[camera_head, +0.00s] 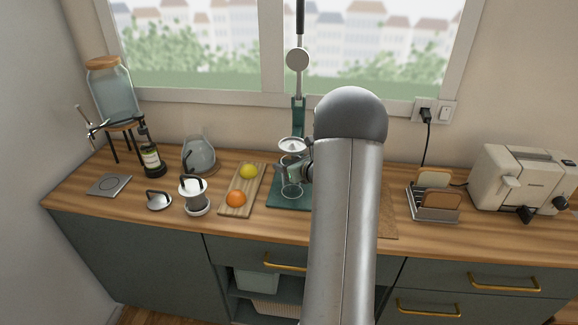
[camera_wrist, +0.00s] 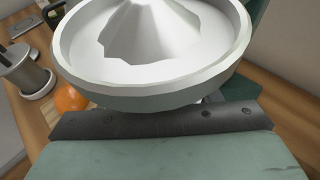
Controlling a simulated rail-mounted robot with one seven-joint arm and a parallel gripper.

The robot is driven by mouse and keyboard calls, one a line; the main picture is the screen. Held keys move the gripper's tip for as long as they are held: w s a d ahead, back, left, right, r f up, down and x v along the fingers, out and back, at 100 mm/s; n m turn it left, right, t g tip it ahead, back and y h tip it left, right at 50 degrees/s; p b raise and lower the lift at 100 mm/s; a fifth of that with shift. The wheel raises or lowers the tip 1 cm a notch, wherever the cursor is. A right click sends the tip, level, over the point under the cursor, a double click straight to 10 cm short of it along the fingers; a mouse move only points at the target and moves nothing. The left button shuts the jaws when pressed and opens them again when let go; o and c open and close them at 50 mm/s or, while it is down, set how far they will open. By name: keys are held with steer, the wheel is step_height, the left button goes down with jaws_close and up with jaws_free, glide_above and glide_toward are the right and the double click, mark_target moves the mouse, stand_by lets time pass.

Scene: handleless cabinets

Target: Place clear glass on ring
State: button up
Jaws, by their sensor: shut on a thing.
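My gripper (camera_head: 298,170) is at the citrus press, just below its pale cone and bowl (camera_head: 292,145). It is shut on the clear glass (camera_head: 291,189), which is faint and partly covered by the gripper in the head view. The glass appears upright over the green press base (camera_head: 275,198). A ring cannot be told apart from the glass's outline there, and I cannot tell whether the glass touches the base. In the wrist view the bowl (camera_wrist: 150,90) fills the upper middle, above my gripper's dark-edged finger (camera_wrist: 165,122), and hides the glass.
A wooden board with a lemon (camera_head: 248,171) and an orange (camera_head: 236,198) lies left of the press. Further left stand a white-and-steel canister (camera_head: 194,196) and a glass jug (camera_head: 199,156). A toast rack (camera_head: 434,205) stands right. My arm covers the counter right of the press.

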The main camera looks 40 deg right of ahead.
steer(key=shift+s+f, duration=0.15)
steer(key=shift+f, duration=0.55)
steer(key=shift+f+b, duration=0.25)
steer(key=shift+b, duration=0.1)
steer(key=o, duration=1.2)
steer(key=shift+s+r+p, duration=0.2)
steer(key=shift+r+p, duration=0.15)
steer(key=b+v, duration=0.1)
steer(key=v, duration=1)
steer(key=shift+s, duration=0.3)
